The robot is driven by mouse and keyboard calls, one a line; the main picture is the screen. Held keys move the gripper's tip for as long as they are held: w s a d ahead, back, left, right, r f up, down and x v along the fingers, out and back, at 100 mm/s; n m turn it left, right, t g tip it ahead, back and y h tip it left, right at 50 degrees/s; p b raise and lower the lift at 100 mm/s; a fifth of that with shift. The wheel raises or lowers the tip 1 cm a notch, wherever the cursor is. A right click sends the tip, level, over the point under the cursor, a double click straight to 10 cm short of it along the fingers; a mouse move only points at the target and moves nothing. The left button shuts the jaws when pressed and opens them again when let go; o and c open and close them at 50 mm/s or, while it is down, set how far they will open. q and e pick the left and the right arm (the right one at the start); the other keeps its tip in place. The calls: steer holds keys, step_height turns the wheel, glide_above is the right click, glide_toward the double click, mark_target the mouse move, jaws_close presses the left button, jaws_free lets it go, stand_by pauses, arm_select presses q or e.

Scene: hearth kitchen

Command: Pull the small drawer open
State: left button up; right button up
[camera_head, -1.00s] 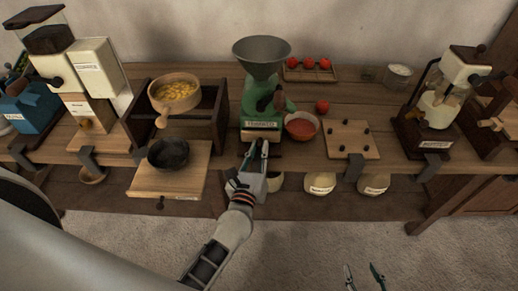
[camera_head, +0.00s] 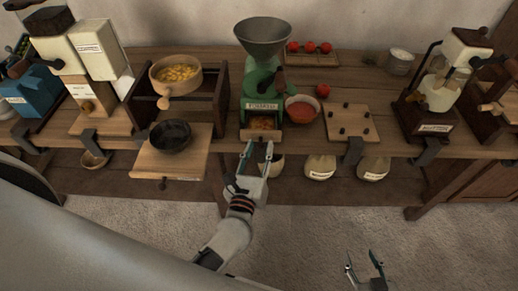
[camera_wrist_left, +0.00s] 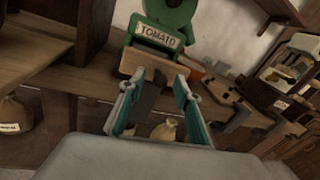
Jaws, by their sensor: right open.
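The green mill (camera_head: 263,81) labelled TOMATO stands on the bench, with a grey funnel on top. Its small wooden drawer (camera_head: 261,136) sticks out at the bottom front, and orange-brown contents show inside. My left gripper (camera_head: 259,147) is open and empty just in front of the drawer front. In the left wrist view the drawer front (camera_wrist_left: 146,77) lies beyond the fingertips of the left gripper (camera_wrist_left: 154,82), which are spread apart. My right gripper (camera_head: 362,262) is open and empty over the floor at the lower right.
A red bowl (camera_head: 302,109) stands close to the mill's right. A pegged board (camera_head: 350,122) lies further right. To the left, a dark pan (camera_head: 170,136) sits on a pulled-out wooden board (camera_head: 185,165). Sacks (camera_head: 320,166) stand on the lower shelf.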

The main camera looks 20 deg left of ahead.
arm_select(q)
steer(key=s+d, duration=0.1)
steer(key=s, duration=1.1)
stand_by(0.5)
steer(key=s+d+f+m+g+h, duration=0.1)
steer(key=d+f+m+h, duration=0.15)
steer(key=m, duration=1.15)
steer(key=d+f+m+g+h, duration=0.15)
steer(key=f+m+h, duration=0.25)
steer(key=m, duration=1)
steer(key=s+a+f+m+g+y, duration=0.2)
steer(key=a+f+m, duration=0.7)
steer(key=m, duration=0.6)
steer(key=s+f+g, duration=0.1)
steer(key=g, duration=0.1)
steer(key=shift+s+a+f+m+g, duration=0.15)
steer(key=shift+a+f+m+g, duration=0.1)
steer(key=shift+f+m+g, duration=0.1)
steer(key=shift+r, duration=0.1)
